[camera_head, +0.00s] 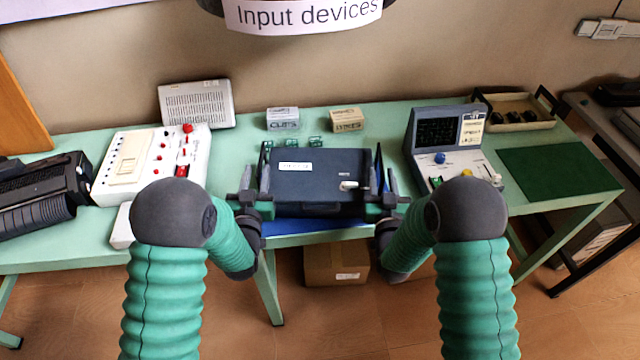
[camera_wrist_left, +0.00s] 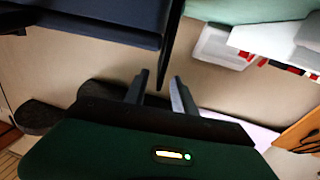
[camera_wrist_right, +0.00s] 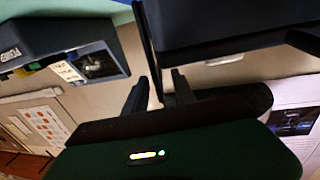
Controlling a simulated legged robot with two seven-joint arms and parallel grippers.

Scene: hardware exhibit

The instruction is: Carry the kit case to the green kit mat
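The kit case (camera_head: 320,165) is a dark blue-grey box with a white label, near the table's front middle on a blue mat (camera_head: 315,225). An upright thin plate flanks each side. My left gripper (camera_head: 252,185) is at its left side; in the left wrist view the fingers (camera_wrist_left: 160,92) stand apart around the thin dark plate. My right gripper (camera_head: 380,187) is at its right side; in the right wrist view its fingers (camera_wrist_right: 160,90) stand apart around the other plate. Contact is unclear. The dark green kit mat (camera_head: 557,173) lies bare at the table's right end.
A scope-like device (camera_head: 447,140) with knobs stands between the case and the green mat. A white control panel (camera_head: 150,165) and black machine (camera_head: 40,195) stand left. Small boxes (camera_head: 346,120) sit behind the case; a tray (camera_head: 515,110) is behind the mat.

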